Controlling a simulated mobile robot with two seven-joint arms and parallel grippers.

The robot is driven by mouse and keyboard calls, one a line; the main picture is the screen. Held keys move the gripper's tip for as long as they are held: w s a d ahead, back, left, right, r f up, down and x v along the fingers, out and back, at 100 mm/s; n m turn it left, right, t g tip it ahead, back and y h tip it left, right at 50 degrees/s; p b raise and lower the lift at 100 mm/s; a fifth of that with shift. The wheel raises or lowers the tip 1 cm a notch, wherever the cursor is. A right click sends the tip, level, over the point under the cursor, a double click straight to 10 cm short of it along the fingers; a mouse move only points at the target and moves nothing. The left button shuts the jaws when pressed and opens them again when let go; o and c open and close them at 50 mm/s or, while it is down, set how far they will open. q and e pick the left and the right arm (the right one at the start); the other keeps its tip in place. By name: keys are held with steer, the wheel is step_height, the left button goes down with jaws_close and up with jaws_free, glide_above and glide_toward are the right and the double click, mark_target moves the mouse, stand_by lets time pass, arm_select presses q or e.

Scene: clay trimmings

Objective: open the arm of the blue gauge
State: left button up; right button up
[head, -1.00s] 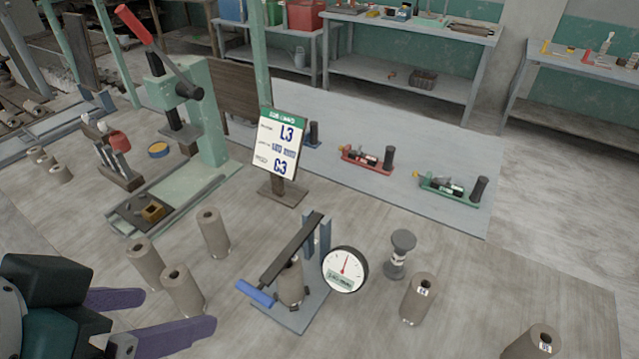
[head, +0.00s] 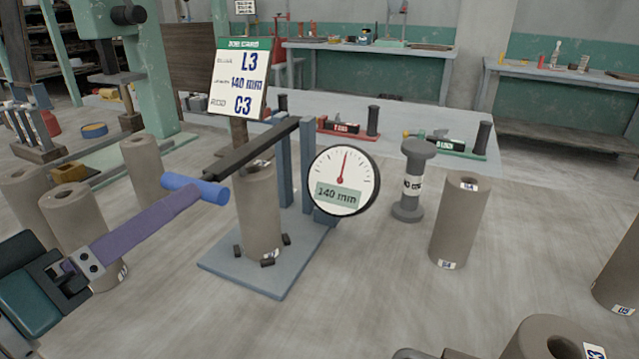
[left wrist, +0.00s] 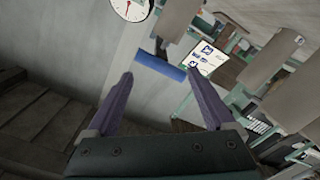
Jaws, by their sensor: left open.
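The blue gauge has a blue-grey base plate (head: 285,270), an upright post (head: 307,165) and a round dial (head: 343,180) reading 140 mm. Its dark arm (head: 255,146) is down across the top of a grey clay cylinder (head: 258,215) on the plate. The arm ends in a blue handle (head: 208,190). My left gripper (head: 192,195) is open, its purple fingers at the handle. In the left wrist view the handle (left wrist: 160,66) lies across the gap between the fingertips (left wrist: 158,80); I cannot tell whether they touch it. My right gripper is not seen.
Clay cylinders stand at left (head: 75,220) and right (head: 460,220), with a grey spool-shaped piece (head: 412,185) beside the dial. A job card (head: 238,82) stands behind the gauge. Red (head: 345,128) and green (head: 450,146) gauges lie farther back.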

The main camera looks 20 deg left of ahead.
mark_target(211, 178)
arm_select(q)
steer(key=w, duration=1)
steer(key=shift+d, duration=0.35)
jaws_close()
stand_by(0.4)
